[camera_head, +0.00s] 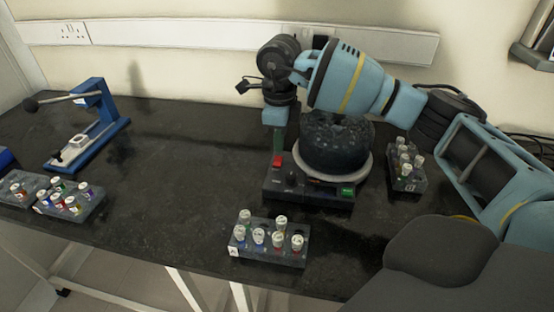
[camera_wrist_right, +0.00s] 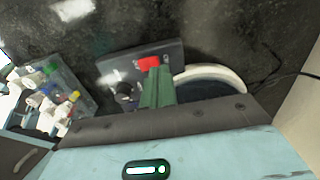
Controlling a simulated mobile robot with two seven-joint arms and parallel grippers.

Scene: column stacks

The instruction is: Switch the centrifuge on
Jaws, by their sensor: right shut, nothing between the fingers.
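The centrifuge (camera_head: 309,190) stands on the dark bench right of centre, with a dark round drum on a pale ring. A red switch (camera_head: 278,161) sits at the left of its base, with a dark knob beside it and a green panel (camera_head: 347,191) at the front right. My right gripper (camera_head: 279,147) is shut and empty, pointing down just above the red switch. In the right wrist view its green fingers (camera_wrist_right: 154,78) end at the red switch (camera_wrist_right: 149,62); I cannot tell whether they touch it. My left gripper is not in view.
A rack of capped tubes (camera_head: 267,257) stands in front of the centrifuge, and another (camera_head: 409,183) to its right. More racks (camera_head: 85,210) and a blue lever device (camera_head: 110,122) are at the left. The bench between is clear.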

